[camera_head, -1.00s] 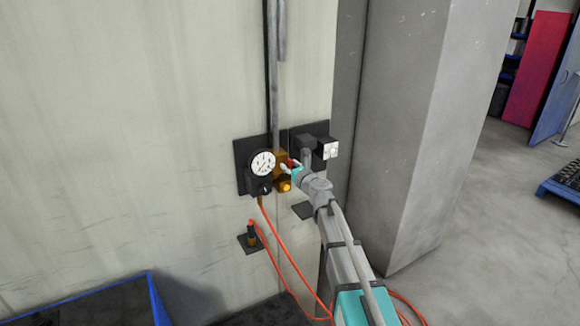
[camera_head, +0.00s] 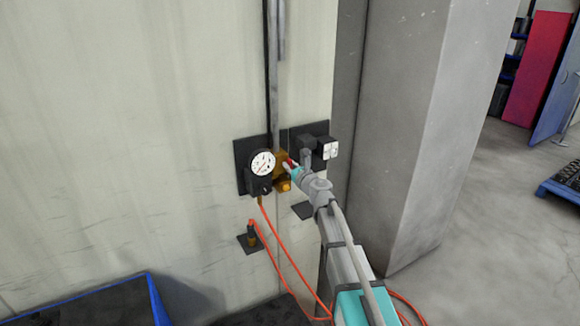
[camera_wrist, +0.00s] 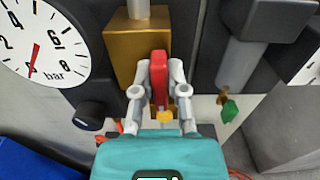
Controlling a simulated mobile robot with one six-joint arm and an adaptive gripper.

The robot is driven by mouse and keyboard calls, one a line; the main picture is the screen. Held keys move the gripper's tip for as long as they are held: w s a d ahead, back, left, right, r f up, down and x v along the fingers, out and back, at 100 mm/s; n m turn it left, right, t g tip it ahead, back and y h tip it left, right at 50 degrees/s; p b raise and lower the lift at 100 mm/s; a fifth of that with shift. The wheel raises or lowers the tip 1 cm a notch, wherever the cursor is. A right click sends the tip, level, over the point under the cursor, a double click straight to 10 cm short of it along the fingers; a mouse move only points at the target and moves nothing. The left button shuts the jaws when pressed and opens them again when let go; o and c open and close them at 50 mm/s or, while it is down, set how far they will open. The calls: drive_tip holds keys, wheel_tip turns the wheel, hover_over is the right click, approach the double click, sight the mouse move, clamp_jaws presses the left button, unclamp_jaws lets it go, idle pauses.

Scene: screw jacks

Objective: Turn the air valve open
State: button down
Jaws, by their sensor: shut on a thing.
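The air valve has a brass body (camera_wrist: 127,50) on a grey pipe, with a red handle (camera_wrist: 159,70) in front of it. In the wrist view the handle stands lengthwise, pointing up the picture. My gripper (camera_wrist: 160,80) has one finger on each side of the handle and is shut on it. In the head view my gripper (camera_head: 290,167) is at the brass valve body (camera_head: 281,160), just right of the gauge, and covers part of the handle.
A round pressure gauge (camera_head: 262,163) and a black knob (camera_wrist: 89,115) sit close on the left. A grey-and-black fitting (camera_head: 326,148) is close on the right. An orange hose (camera_head: 283,250) hangs below. A blue-rimmed bin (camera_head: 153,290) stands lower left.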

drive_tip(key=n, duration=0.4)
drive_tip(key=shift+a+n, duration=0.1)
drive_tip(key=shift+n, duration=0.2)
drive_tip(key=n, duration=0.4)
drive_tip(key=shift+s+f+n, duration=0.1)
drive_tip(key=shift+n, duration=0.2)
drive_tip(key=n, duration=0.4)
drive_tip(key=shift+a+f, duration=0.1)
drive_tip(key=shift+n+b, duration=0.3)
drive_tip(key=shift+n, duration=1.9)
drive_tip(key=shift+s, duration=0.1)
drive_tip(key=shift+f, duration=0.1)
drive_tip(key=c, duration=0.7)
unclamp_jaws()
drive_tip(key=shift+o, duration=0.2)
